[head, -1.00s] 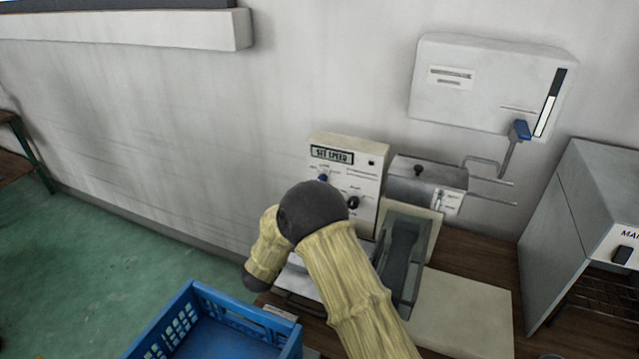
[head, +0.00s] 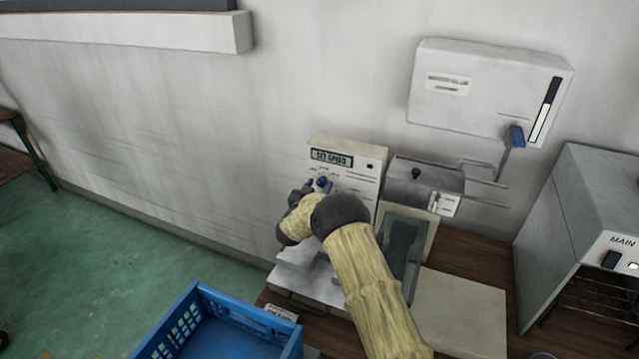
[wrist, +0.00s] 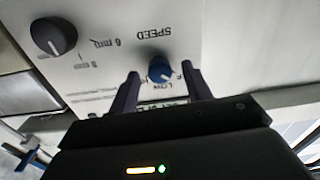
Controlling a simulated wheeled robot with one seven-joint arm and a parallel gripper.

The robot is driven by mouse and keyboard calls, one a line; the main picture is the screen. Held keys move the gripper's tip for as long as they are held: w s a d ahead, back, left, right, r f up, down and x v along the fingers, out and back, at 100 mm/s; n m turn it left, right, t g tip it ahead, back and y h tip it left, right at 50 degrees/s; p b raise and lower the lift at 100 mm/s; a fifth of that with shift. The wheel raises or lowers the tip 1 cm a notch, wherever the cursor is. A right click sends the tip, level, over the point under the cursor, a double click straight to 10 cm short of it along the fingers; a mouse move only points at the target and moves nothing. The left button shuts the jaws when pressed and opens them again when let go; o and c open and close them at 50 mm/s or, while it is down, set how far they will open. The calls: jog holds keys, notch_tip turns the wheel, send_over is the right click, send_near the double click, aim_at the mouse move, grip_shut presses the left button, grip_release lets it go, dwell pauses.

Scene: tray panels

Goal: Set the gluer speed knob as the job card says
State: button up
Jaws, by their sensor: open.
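The gluer's cream control panel (head: 352,170) stands against the wall, and its display (head: 332,157) reads "SET SPEED". The blue speed knob (head: 322,182) sits below the display. In the wrist view the blue knob (wrist: 160,72) shows upside down beside the words "SPEED" and "LOW". My gripper (wrist: 160,69) is open, with one finger on each side of the blue knob; I cannot tell whether either finger touches it. In the head view my gripper (head: 309,187) is at the panel's left side, partly hidden by my wrist. No readable job card shows.
A black knob (wrist: 53,37) marked in mm is beside the blue one. A grey roller unit (head: 425,182) stands right of the panel. A blue crate (head: 190,318) is at the front left. A small white card (head: 282,313), too small to read, lies near it.

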jog(key=shift+w+d, duration=0.2)
jog(key=shift+w, duration=0.3)
jog(key=c, duration=1)
